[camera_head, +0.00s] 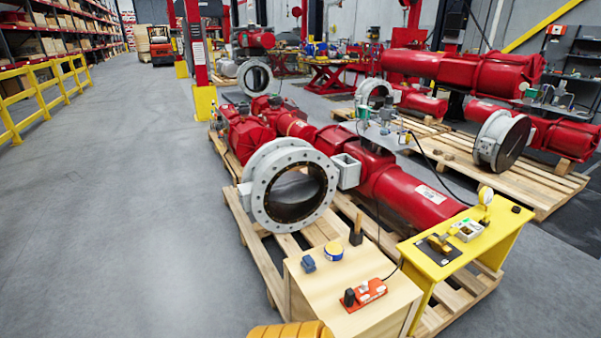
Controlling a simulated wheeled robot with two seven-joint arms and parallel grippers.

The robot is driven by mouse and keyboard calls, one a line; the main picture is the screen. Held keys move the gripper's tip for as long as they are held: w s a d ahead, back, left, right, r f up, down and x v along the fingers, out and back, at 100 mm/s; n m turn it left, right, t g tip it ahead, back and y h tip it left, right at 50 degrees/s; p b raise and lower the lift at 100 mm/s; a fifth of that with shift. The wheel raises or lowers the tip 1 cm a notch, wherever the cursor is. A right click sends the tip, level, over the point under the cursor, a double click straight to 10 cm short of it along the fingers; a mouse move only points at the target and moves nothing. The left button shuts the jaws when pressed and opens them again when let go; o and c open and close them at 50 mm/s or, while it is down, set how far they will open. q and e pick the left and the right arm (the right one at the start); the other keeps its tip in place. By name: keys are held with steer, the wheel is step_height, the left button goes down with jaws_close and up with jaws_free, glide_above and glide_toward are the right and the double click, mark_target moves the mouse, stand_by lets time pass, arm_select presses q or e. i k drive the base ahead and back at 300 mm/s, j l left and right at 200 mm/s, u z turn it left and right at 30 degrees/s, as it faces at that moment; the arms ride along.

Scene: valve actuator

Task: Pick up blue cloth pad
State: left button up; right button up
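A small dark-blue folded piece (308,263), which looks like the blue cloth pad, lies near the back left corner of the light wooden cabinet top (325,290). Nothing covers the blue piece. It is too small to make out its weave or folds. Neither of my grippers shows in this view.
An upright brush-like tool (356,232) and an orange device with a cable (363,293) stand on the same top. A yellow table (455,268) with tools is to the right. A large grey valve (290,187) rises behind. The floor at left (120,230) is clear.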

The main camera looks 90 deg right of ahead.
mark_target(307, 262)
steer(key=i+l+z, duration=0.2)
steer(key=z, duration=0.3)
steer(key=i+l+z, duration=0.1)
steer(key=i+z, duration=0.2)
steer(key=z, duration=0.15)
steer(key=i+z, duration=0.25)
steer(key=z, duration=0.25)
steer(key=i+z, duration=0.25)
steer(key=z, duration=0.25)
steer(key=i+j+z, duration=0.25)
steer(key=z, duration=0.25)
steer(key=i+j+z, duration=0.2)
steer(key=z, duration=0.25)
